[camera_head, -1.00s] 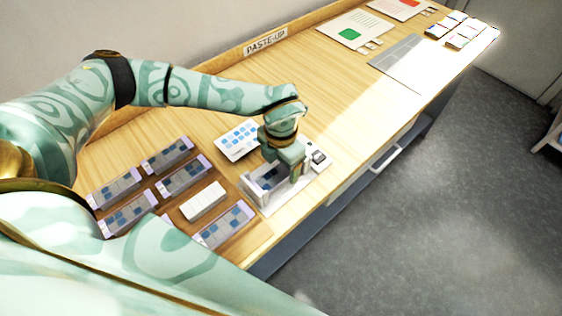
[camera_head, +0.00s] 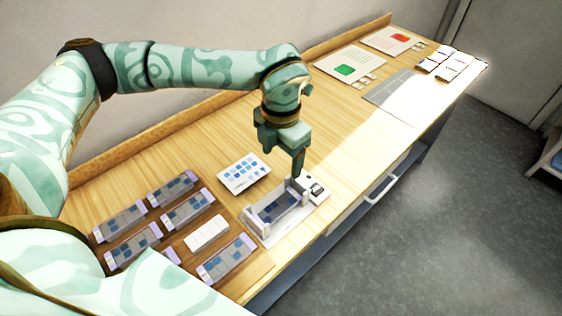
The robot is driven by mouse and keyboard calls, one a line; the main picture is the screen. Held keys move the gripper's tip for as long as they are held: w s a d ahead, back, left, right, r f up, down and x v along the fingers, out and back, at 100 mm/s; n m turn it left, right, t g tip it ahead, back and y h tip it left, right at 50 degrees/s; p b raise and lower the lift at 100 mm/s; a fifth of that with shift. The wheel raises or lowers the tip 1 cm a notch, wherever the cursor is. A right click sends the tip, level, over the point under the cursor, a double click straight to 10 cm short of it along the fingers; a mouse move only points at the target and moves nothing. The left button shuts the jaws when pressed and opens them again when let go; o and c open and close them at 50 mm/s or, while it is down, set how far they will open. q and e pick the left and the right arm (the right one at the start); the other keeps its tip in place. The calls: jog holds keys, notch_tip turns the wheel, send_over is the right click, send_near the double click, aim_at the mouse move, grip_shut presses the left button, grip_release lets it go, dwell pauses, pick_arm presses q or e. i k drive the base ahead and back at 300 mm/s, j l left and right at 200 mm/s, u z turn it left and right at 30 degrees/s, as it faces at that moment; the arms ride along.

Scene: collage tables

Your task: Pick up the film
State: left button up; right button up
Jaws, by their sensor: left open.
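A dark film strip with blue squares and pale lilac ends (camera_head: 279,207) lies in a white holder (camera_head: 262,232) near the table's front edge. Several similar strips lie in rows on the left, one of them (camera_head: 226,258) closest to the front edge. Which of these the task means by the film, I cannot tell. My left gripper (camera_head: 298,172) points down above the far right end of the holder. It is open with nothing visible in it, and its fingers overlap each other in this view. My right gripper is not in view.
A white block (camera_head: 206,234) lies among the strips. A white card with blue squares (camera_head: 244,173) lies behind the holder. Boards with a green patch (camera_head: 345,68) and a red patch (camera_head: 399,40) lie at the far end. The wooden table (camera_head: 185,155) is clear behind the strips.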

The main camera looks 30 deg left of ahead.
aim_at(181, 213)
jog(key=k+l, duration=0.65)
jog(key=k, duration=0.25)
